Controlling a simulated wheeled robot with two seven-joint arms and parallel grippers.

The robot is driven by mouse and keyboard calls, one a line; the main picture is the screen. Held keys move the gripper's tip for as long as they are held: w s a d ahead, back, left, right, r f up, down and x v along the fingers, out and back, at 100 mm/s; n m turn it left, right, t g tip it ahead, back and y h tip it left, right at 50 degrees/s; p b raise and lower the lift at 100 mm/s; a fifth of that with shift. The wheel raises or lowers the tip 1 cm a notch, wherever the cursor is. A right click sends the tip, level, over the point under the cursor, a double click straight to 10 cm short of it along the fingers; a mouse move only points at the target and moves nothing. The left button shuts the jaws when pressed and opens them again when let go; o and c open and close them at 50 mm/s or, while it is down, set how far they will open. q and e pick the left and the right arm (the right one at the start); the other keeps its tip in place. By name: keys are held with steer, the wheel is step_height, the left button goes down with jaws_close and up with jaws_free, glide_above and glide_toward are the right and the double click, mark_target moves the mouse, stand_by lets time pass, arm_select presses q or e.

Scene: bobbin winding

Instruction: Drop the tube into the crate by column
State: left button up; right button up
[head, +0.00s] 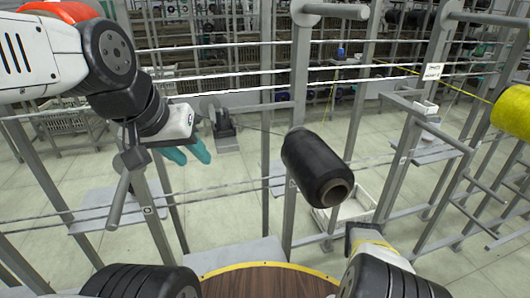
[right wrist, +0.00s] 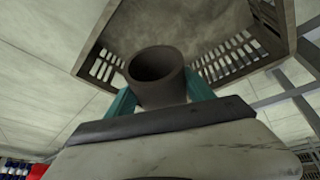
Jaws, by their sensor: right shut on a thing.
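A grey-brown hollow tube (right wrist: 158,77) stands between the teal fingers of my right gripper (right wrist: 160,102) in the right wrist view, its open end facing away from the palm. The gripper is shut on it. The slotted crate (right wrist: 235,70) lies beyond the tube, which covers part of its floor. In the head view the pale crate (head: 352,212) is on the floor by a grey column, partly hidden by the black bobbin; my right wrist shows there, but the fingers and held tube do not. My left gripper (head: 191,154) is open and empty, its teal fingers apart.
A black yarn bobbin (head: 312,163) hangs on the rack in front of the crate. A yellow bobbin (head: 513,112) is at the right edge. Metal posts and bars surround the area. A round brown top with a yellow rim (head: 265,280) is at the bottom.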

steer(key=o, duration=1.5)
steer(key=shift+v, duration=3.9)
